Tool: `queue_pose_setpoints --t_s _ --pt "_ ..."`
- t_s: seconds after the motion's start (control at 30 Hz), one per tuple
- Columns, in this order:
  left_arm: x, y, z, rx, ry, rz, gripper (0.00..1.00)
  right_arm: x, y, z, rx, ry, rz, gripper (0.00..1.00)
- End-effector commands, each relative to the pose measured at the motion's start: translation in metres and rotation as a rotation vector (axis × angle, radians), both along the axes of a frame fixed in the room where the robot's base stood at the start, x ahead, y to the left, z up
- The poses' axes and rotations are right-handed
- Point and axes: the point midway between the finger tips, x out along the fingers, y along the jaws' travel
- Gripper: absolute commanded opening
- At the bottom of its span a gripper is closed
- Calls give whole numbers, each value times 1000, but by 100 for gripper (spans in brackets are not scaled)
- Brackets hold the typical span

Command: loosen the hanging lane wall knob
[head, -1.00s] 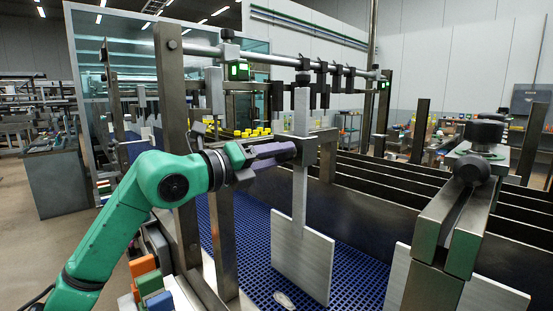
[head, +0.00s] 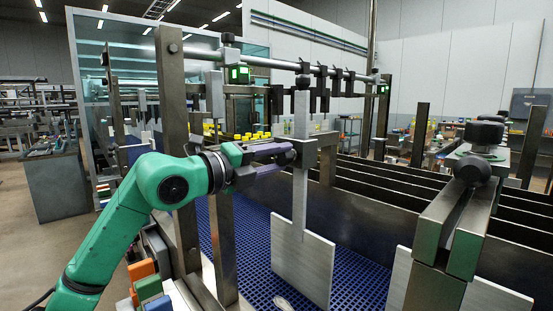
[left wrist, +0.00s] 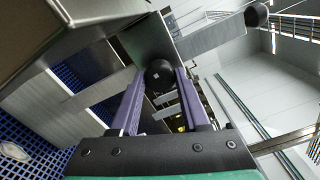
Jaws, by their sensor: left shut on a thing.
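The hanging lane wall is a grey metal plate (head: 303,262) on a flat upright bar (head: 300,200), held by a dark clamp block (head: 305,153) above a blue mesh belt. My left gripper (head: 287,152) reaches in from the left, its purple fingers at the left side of that block. In the left wrist view a round black knob (left wrist: 160,74) sits between the fingertips, and the gripper (left wrist: 160,82) is shut on it. In the head view the fingers largely hide the knob. My right gripper is in neither view.
A steel post (head: 174,110) stands close behind my left arm. A round rail (head: 280,64) with several dark clamps crosses above. Long dark lane dividers (head: 400,195) lie to the right. A metal bracket with black knobs (head: 474,170) stands at the front right.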

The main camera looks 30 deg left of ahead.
Motion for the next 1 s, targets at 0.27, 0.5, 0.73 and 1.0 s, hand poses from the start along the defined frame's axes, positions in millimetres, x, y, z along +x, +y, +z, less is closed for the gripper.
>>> queue_pose_setpoints --t_s 0.27,0.5,0.73,1.0 --pt "0 1 2 -1 -5 1 76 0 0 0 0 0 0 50" --pt "-4 2 -1 1 -3 2 76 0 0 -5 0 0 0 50" --pt "-46 17 -11 1 -6 4 76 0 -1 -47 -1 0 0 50" --pt "-117 42 -6 0 -8 3 76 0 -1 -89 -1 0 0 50"
